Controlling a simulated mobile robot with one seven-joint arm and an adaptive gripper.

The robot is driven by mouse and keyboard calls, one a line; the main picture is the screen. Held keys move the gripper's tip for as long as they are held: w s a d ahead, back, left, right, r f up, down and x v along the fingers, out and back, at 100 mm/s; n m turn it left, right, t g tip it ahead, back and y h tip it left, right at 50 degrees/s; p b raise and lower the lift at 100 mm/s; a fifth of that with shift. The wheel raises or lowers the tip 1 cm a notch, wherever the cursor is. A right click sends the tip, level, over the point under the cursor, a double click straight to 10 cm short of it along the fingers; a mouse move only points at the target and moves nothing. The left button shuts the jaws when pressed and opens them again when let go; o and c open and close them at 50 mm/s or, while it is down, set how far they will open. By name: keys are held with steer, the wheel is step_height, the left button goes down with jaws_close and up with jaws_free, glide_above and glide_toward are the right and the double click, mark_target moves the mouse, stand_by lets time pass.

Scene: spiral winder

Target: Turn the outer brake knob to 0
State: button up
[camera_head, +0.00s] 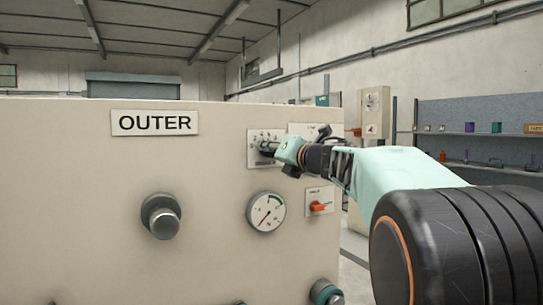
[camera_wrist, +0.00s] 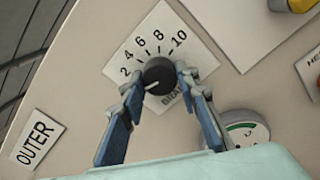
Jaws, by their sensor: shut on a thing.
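The outer brake knob (camera_wrist: 159,73) is a round black knob with a white pointer line. It sits on a white scale plate (camera_wrist: 125,63) that reads 2, 4, 6, 8 and 10. The pointer is toward the lower left, below the 2, near my left finger. No 0 is visible there. My gripper (camera_wrist: 159,86) is shut on the knob, one finger on each side. In the head view my gripper (camera_head: 270,150) reaches the scale plate (camera_head: 257,136) from the right and hides most of the knob.
Shelves with small items (camera_head: 478,129) stand far back right.

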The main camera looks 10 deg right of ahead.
stand_by(0.4)
steer(key=o, duration=1.2)
steer(key=shift+c, duration=0.2)
steer(key=v, duration=0.7)
steer(key=shift+s, duration=0.25)
steer(key=shift+r, duration=0.1)
